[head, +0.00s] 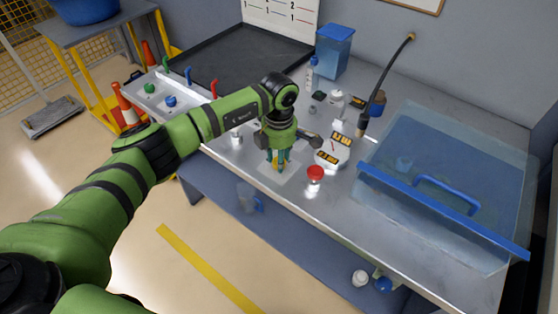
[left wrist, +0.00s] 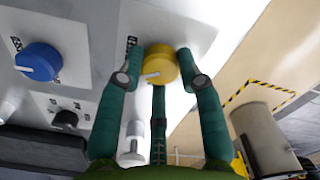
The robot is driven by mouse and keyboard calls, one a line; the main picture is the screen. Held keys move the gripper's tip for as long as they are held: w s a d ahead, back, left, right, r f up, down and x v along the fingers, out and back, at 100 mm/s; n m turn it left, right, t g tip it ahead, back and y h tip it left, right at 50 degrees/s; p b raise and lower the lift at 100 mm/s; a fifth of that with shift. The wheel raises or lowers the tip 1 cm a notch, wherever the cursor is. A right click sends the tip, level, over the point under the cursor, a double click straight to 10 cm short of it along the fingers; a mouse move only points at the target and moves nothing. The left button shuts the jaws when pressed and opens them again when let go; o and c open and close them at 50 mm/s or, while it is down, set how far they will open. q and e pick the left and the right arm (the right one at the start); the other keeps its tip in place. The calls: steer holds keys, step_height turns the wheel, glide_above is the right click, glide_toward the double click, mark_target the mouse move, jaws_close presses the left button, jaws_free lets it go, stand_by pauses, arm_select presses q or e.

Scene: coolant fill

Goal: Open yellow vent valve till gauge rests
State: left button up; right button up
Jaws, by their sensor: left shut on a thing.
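The yellow valve knob (left wrist: 160,64) sits on a pale plate in the left wrist view, with a white pointer mark on its face. My left gripper (left wrist: 158,78) has its teal fingers around the knob and is shut on it. In the head view, my left gripper (head: 279,165) points down at the bench's front edge, hiding most of the yellow knob. A white gauge-like unit (head: 333,151) with black-and-yellow labels stands right of it. Its reading is too small to make out. My right gripper is not in view.
A red-capped item (head: 315,174) stands close right of my left gripper. A clear blue-edged box (head: 450,180) fills the bench's right side. A black tray (head: 240,60) lies at the back. A blue knob (left wrist: 38,62) is beside the yellow one.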

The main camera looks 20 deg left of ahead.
arm_select(q)
steer(key=n+b, duration=0.2)
steer(key=n, duration=0.3)
steer(key=shift+f+n, duration=0.15)
steer(key=shift+n, duration=0.15)
steer(key=n+b, duration=0.1)
steer(key=n, duration=0.3)
steer(key=shift+n+b, duration=0.3)
steer(key=o, duration=1.1)
steer(key=shift+o, duration=0.2)
steer(key=shift+r, duration=0.2)
step_height(320, 180, up, 12)
steer(key=shift+f, duration=0.1)
